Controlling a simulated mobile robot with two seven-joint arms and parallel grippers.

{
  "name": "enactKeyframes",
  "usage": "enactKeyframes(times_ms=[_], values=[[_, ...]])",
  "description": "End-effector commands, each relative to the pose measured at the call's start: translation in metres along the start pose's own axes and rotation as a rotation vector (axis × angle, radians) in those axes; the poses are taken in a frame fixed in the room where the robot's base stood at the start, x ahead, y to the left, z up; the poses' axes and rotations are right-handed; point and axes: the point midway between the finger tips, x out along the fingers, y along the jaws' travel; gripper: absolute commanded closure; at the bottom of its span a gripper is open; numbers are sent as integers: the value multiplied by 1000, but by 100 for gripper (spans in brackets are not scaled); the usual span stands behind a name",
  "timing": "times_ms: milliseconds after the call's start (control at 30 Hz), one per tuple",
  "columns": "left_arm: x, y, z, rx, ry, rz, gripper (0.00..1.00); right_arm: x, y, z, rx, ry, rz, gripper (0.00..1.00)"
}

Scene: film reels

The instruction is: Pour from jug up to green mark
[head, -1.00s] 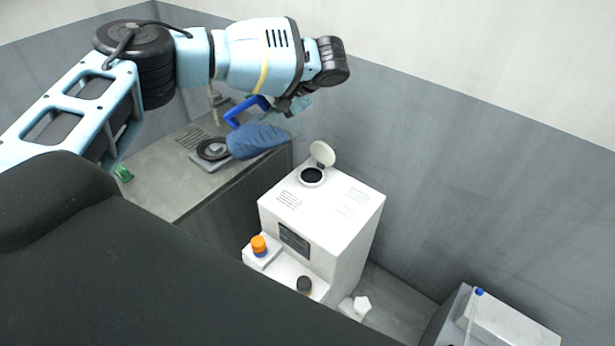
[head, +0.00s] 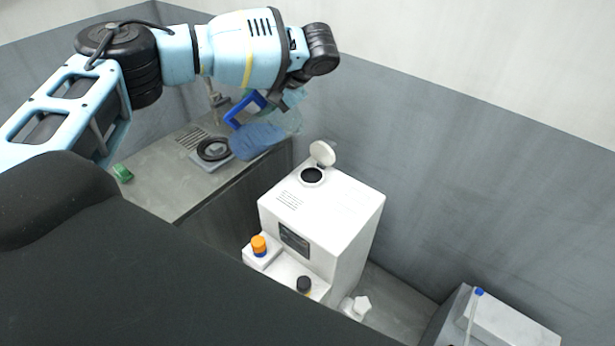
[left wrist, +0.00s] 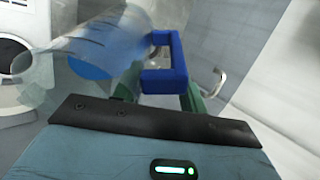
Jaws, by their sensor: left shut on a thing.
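A clear jug with blue liquid (head: 262,138) and a blue handle (head: 240,110) hangs tilted in the air over the right edge of the grey counter. My left gripper (head: 287,101) is shut on the jug's handle. In the left wrist view, the green fingers (left wrist: 162,85) are at the blue handle (left wrist: 177,50), and the clear jug body (left wrist: 103,42) extends to the left. A white machine (head: 335,215) stands right of and below the jug, with a round dark opening (head: 312,176) on top and its lid (head: 321,153) raised. I cannot make out a green mark. My right gripper is out of view.
A black ring on a grey plate (head: 212,160) sits on the counter (head: 160,180) near a drain grille. A small green object (head: 122,173) lies at the left. A grey wall (head: 430,180) runs behind.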

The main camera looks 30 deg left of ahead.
Motion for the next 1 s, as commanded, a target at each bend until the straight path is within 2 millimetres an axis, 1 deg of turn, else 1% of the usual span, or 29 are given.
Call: enactKeyframes(times_ms=[33, 600, 1000], values=[[5, 4, -1, 3, -3, 12, 94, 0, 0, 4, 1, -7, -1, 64], [18, 6, 0, -19, 35, 147, 94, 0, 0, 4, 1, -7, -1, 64], [22, 7, 0, -25, 49, 189, 94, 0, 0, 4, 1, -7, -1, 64]])
